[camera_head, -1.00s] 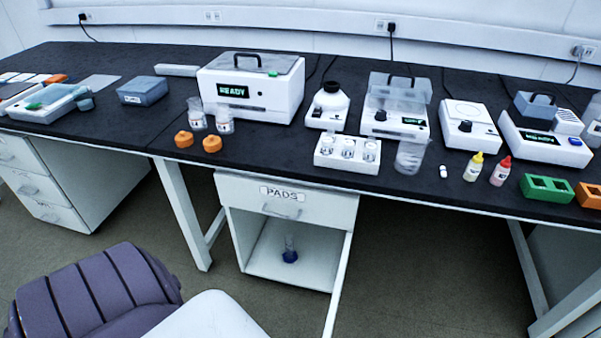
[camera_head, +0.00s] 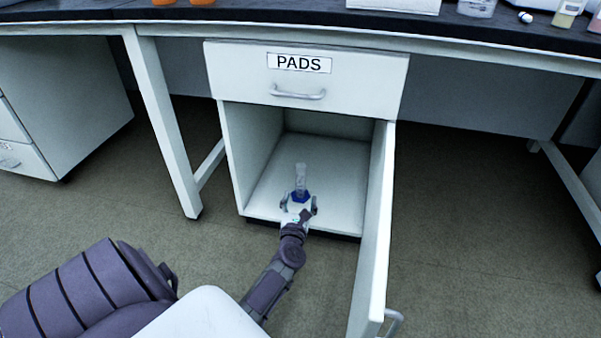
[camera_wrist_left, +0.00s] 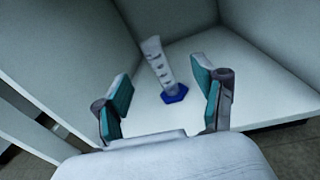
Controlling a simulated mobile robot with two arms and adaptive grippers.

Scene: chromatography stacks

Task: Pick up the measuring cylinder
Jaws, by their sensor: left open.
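The measuring cylinder (camera_head: 301,178) is clear with a blue base and stands upright on the floor of the open cabinet under the bench. My left gripper (camera_head: 298,203) is at the cabinet's front opening, just in front of the cylinder, with its fingers spread. In the left wrist view the cylinder (camera_wrist_left: 158,62) shows beyond and between the open fingers of the left gripper (camera_wrist_left: 165,95), with nothing between the pads. Its blue base (camera_wrist_left: 174,93) rests on the white cabinet floor. My right gripper is not in view.
A drawer labelled PADS (camera_head: 300,80) is shut above. A table leg (camera_head: 165,130) stands to the left.

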